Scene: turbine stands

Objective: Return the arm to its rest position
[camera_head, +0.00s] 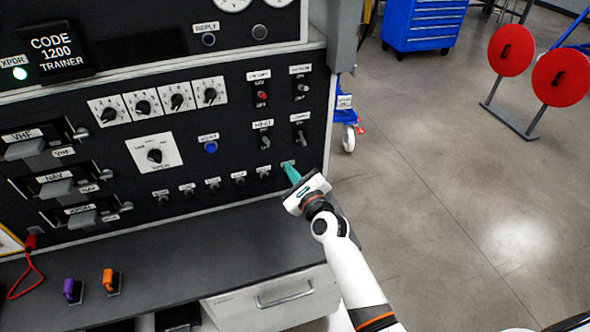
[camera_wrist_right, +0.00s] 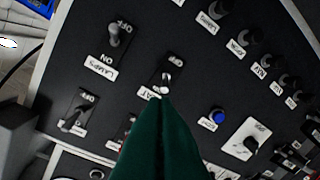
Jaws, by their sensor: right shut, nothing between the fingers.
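My right gripper (camera_head: 291,172) has green fingers and is shut and empty. In the head view it is at the lower right of the black control panel (camera_head: 220,125), just below the toggle switch labelled HEAT (camera_head: 264,142). In the right wrist view the green fingers (camera_wrist_right: 160,110) point at the panel, their tip beside a small metal toggle (camera_wrist_right: 166,84) with an OFF label. I cannot tell whether they touch it. Another toggle, labelled LAMPS (camera_wrist_right: 113,32), is at the upper left there. My left gripper is not in view.
A dark worktop (camera_head: 190,255) juts out below the panel, with a purple-handled piece (camera_head: 72,290) and an orange-handled piece (camera_head: 108,281) on it. Open grey floor (camera_head: 440,200) lies to the right. A blue tool cabinet (camera_head: 422,25) and red discs (camera_head: 560,77) stand farther back.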

